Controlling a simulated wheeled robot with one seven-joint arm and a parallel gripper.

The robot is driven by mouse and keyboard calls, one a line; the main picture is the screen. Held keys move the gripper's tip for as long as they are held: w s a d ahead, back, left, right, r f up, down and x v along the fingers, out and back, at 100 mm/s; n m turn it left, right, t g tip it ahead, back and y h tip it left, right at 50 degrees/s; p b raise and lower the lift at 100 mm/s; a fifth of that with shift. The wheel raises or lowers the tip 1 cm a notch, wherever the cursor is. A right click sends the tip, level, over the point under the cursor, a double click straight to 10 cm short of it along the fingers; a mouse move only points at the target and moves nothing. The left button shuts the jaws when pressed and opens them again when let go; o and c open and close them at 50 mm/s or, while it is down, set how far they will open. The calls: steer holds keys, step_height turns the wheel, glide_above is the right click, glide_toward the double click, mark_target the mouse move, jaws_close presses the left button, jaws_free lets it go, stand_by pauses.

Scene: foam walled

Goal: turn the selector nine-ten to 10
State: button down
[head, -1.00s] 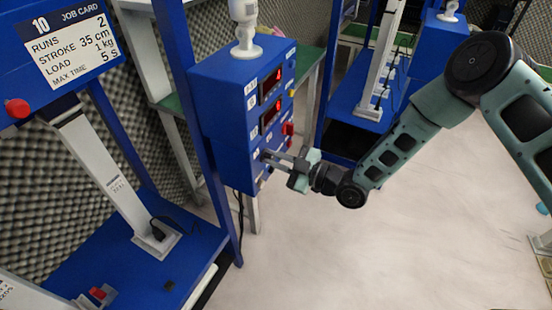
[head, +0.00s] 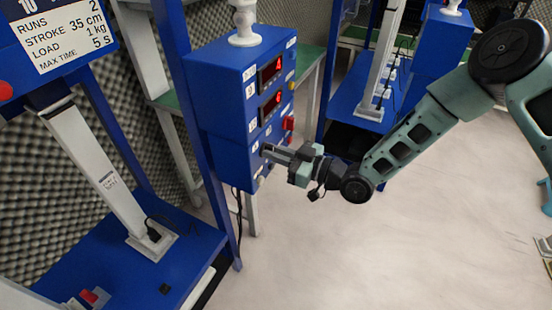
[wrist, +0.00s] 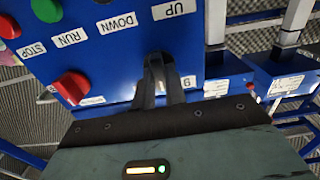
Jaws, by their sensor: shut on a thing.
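The blue control box (head: 215,95) stands at the centre of the head view, with its panel facing right. My gripper (head: 266,151) reaches its lower panel from the right. In the wrist view my gripper (wrist: 155,65) has its fingers close together at the panel, shut on a small dark knob, which I take to be the selector nine-ten. The fingers hide most of it, and I cannot read its setting. A white label with a 9 (wrist: 187,82) sits just right of the fingers. The job card (head: 65,35) hangs at upper left.
In the wrist view a red selector knob (wrist: 70,87) and a green button (wrist: 47,10) lie left of the fingers. Labels UP, DOWN, RUN and STOP surround them. Two red displays (head: 270,72) are above my gripper. The floor (head: 330,250) is clear.

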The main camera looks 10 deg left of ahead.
steer(key=m+b, duration=0.2)
steer(key=m, duration=0.4)
steer(key=shift+w+d, duration=0.1)
steer(key=shift+b, duration=0.3)
stand_by(0.3)
steer(key=c, duration=1.4)
jaws_free()
steer(key=shift+c, duration=0.2)
steer(key=b+v, duration=0.2)
steer(key=v, duration=1.5)
steer(key=shift+d, duration=0.2)
